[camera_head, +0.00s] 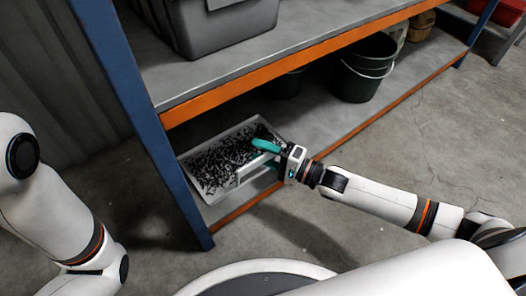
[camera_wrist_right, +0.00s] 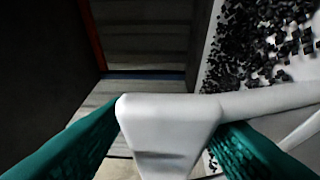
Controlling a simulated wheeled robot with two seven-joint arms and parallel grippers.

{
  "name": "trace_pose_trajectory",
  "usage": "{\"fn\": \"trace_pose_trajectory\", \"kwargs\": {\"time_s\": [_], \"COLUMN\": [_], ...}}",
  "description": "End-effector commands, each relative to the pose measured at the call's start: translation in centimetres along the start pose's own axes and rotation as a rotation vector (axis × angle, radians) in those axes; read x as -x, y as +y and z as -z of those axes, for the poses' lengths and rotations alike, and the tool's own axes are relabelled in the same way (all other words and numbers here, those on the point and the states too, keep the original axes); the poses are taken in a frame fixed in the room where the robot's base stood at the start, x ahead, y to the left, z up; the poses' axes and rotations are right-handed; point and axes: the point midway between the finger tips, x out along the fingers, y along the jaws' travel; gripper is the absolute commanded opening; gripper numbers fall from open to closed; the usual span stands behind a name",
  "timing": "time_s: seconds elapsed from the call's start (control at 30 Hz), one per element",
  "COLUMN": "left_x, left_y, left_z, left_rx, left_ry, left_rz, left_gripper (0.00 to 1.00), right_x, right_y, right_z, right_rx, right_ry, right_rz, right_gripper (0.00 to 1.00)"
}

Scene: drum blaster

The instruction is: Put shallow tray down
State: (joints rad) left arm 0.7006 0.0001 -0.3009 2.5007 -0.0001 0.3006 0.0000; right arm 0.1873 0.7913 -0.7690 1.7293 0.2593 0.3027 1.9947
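The shallow tray (camera_head: 206,191) is white, with many small black pieces spread over its floor. It is at the left end of the lower shelf, behind the blue post. I cannot tell whether its whole underside touches the shelf. My right gripper (camera_head: 266,148) reaches in from the right at the tray's front side. In the right wrist view, its two teal fingers lie on either side of the tray's white handle (camera_wrist_right: 168,125) and appear closed on it. My left arm shows at the left edge, but its gripper is out of view.
The lower shelf (camera_head: 310,122) has an orange front beam and a blue post (camera_head: 150,130) at the left. A dark green bucket (camera_head: 362,72) stands farther right. A grey bin (camera_head: 225,25) sits on the shelf above. The shelf between tray and buckets looks clear.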

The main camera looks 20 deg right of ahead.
Motion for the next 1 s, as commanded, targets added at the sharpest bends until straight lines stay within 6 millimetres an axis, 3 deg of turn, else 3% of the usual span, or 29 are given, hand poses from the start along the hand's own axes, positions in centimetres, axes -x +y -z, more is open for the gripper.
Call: {"fn": "trace_pose_trajectory", "kwargs": {"time_s": [0.27,0.7,1.0], "left_x": [-1.1,-5.3,-5.7], "left_y": [0.2,1.1,1.2], "left_z": [0.4,1.9,2.1], "left_rx": [0.0,-0.001,-0.001], "left_ry": [0.001,0.002,0.002], "left_rz": [0.0,0.0,0.0], "left_gripper": [0.34,0.34,0.34], "right_x": [1.5,10.2,12.1], "right_y": [0.3,0.3,0.0], "right_z": [0.0,0.0,0.0], "right_rx": [-0.001,-0.001,0.001], "right_ry": [-0.001,-0.001,0.0], "right_rz": [0.003,0.004,0.0], "right_gripper": [0.49,0.49,0.49]}}
